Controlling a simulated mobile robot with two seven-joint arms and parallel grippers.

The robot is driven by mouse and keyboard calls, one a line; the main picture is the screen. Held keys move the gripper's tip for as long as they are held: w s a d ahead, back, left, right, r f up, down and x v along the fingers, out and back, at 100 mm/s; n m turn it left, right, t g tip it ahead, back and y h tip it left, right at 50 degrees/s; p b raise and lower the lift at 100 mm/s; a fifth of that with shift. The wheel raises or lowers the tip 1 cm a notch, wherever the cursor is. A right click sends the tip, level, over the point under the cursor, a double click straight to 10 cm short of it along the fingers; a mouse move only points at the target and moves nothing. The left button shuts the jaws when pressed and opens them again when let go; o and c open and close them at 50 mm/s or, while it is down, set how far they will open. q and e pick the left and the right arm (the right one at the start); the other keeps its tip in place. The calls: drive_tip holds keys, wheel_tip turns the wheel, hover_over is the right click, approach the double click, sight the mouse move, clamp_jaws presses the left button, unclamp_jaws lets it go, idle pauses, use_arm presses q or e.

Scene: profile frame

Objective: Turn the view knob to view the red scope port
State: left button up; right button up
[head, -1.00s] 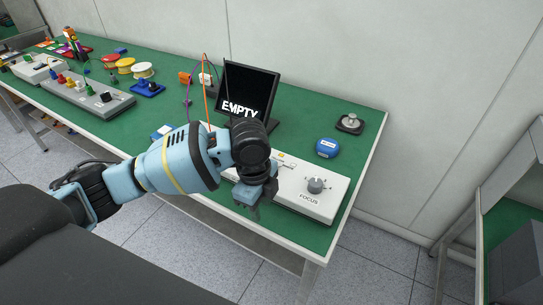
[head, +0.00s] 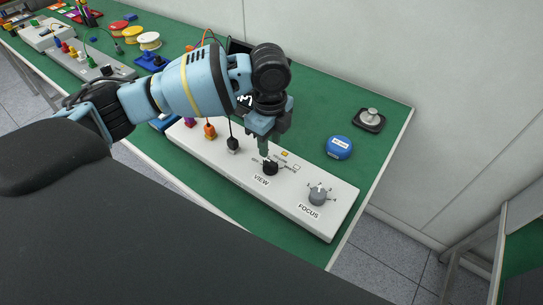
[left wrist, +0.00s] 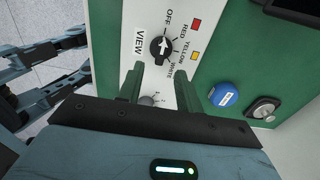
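The black view knob (head: 270,168) is on the white control panel (head: 335,215), beside the label VIEW. In the left wrist view the knob (left wrist: 160,46) has a white pointer mark, with OFF, RED, YELLOW and WHITE printed around it. I cannot tell exactly which label the pointer meets. My left gripper (head: 266,152) points down just above the knob. In the left wrist view its two fingers (left wrist: 158,75) are apart and nothing is held between them. I cannot tell whether they touch the knob. The monitor (head: 238,46) is mostly hidden behind my left arm.
A grey focus knob (head: 319,195) is at the panel's right end. A blue round container (head: 338,147) and a dark-based metal item (head: 369,119) stand behind it. Coloured plugs (head: 210,131) with cables are on the panel's left.

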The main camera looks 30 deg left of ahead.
sight(270, 162)
use_arm(q)
drive_tip(key=shift+w+f, duration=0.15)
drive_tip(key=shift+f, duration=3.45)
clamp_jaws()
